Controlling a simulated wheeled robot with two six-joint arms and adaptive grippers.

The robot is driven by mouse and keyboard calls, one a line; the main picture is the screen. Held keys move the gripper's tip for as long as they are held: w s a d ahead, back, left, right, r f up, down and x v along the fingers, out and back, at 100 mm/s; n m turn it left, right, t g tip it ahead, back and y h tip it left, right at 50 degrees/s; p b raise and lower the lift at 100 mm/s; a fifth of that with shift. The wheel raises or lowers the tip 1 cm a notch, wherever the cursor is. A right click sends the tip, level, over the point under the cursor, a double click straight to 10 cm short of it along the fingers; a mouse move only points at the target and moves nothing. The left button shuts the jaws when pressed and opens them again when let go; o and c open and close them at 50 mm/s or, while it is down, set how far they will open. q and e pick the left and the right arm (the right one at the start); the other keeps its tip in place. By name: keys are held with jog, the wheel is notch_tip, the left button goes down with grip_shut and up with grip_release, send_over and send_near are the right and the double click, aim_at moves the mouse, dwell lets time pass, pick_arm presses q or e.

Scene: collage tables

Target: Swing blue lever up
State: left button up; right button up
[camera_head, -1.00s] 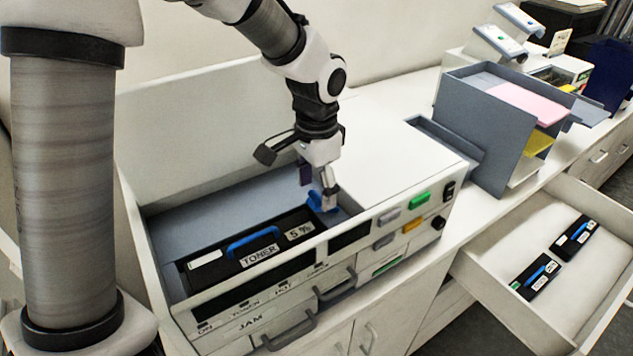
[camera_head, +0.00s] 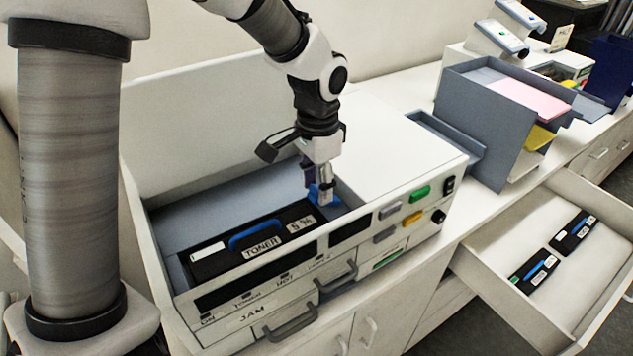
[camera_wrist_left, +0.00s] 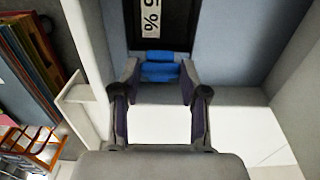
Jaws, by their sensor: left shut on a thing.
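The blue lever (camera_head: 328,199) is at the right end of the toner bay in the white machine (camera_head: 395,150). My left gripper (camera_head: 318,190) reaches down into the bay and is shut on the lever. In the left wrist view the lever (camera_wrist_left: 160,68) lies between the fingertips, next to the black toner cartridge. The toner cartridge (camera_head: 215,262) lies in the bay with a blue handle, a TONER label and a 5 % label. My gripper hides part of the lever. My right gripper is not in view.
The bay's front wall carries buttons, including a green one (camera_head: 419,193). An open drawer (camera_head: 590,290) at the right holds two black cartridges. A grey paper organiser (camera_head: 480,120) stands behind the drawer. The machine's white top is clear.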

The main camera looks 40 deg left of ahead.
aim_at(345, 181)
pick_arm(q)
jog(key=shift+w+d+r, duration=0.1)
jog(key=shift+w, duration=0.1)
dwell(0.4)
jog(key=g, duration=0.1)
jog(key=w+g+y, duration=0.1)
jog(key=w+d+g, duration=0.1)
jog(key=shift+w+r+g+y, duration=0.1)
jog(key=shift+r+g+y, duration=0.2)
jog(key=shift+g, duration=0.1)
jog(key=w+g, duration=0.1)
jog(key=w+g+y, duration=0.1)
jog(key=g, duration=0.1)
jog(key=shift+d+f, duration=0.1)
jog(key=shift+d, duration=0.3)
jog(key=shift+w+d+f+g+y, duration=0.15)
jog(key=shift+w+g+y, duration=0.2)
jog(key=shift+g, duration=0.25)
jog(key=shift+w+d+f+g+y, duration=0.15)
jog(key=shift+w+g+y, duration=0.15)
jog(key=shift+g, duration=0.3)
jog(key=shift+r, duration=0.1)
jog(key=o, duration=1)
jog(key=shift+o, duration=0.7)
jog(key=shift+w, duration=0.1)
jog(key=shift+r, duration=0.1)
